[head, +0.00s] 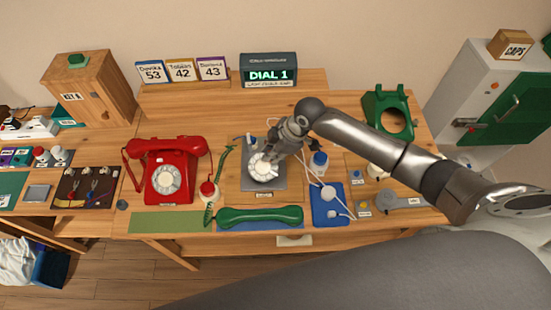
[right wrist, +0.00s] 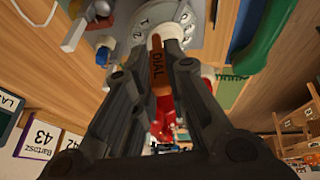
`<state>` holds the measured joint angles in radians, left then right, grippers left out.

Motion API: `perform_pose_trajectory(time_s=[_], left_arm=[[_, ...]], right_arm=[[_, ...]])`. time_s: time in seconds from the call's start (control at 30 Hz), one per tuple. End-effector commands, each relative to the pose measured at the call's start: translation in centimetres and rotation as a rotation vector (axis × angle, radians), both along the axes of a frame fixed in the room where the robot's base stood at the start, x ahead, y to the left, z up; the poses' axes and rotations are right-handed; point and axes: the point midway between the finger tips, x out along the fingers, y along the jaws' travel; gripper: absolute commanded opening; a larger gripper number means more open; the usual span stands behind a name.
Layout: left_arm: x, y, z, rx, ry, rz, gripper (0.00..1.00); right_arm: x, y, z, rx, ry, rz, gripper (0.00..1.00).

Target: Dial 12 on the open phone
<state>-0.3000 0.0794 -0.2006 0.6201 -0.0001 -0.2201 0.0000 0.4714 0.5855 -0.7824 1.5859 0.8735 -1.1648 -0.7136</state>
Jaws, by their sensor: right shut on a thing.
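The open phone, a grey base (head: 280,181) with a white dial (head: 262,168), sits mid-table without its shell. My right gripper (head: 272,150) is over the dial, partly covering it. In the right wrist view my right gripper (right wrist: 166,52) is shut on an orange-brown stick (right wrist: 158,70) marked DIAL. The stick's far end points at the dial plate (right wrist: 190,15); whether it sits in a finger hole I cannot tell. My left gripper is not in view.
A red phone (head: 168,170) stands left of the open phone. A green handset (head: 260,215) lies in front, and a green shell (head: 390,112) stands at back right. Small bottles and a blue tray (head: 327,216) crowd the right side. Number cards (head: 182,70) stand behind.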

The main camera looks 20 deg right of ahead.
Motion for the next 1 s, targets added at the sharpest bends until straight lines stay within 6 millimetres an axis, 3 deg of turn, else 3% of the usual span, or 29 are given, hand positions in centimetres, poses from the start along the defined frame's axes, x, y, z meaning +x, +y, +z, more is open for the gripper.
perform_pose_trajectory(time_s=[0.2,1.0], left_arm=[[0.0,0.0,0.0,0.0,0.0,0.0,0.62],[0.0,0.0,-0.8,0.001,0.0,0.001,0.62]], right_arm=[[1.5,0.2,0.8,0.0,0.0,0.0,0.03],[2.1,0.1,-0.3,0.0,0.001,0.0,0.03]])
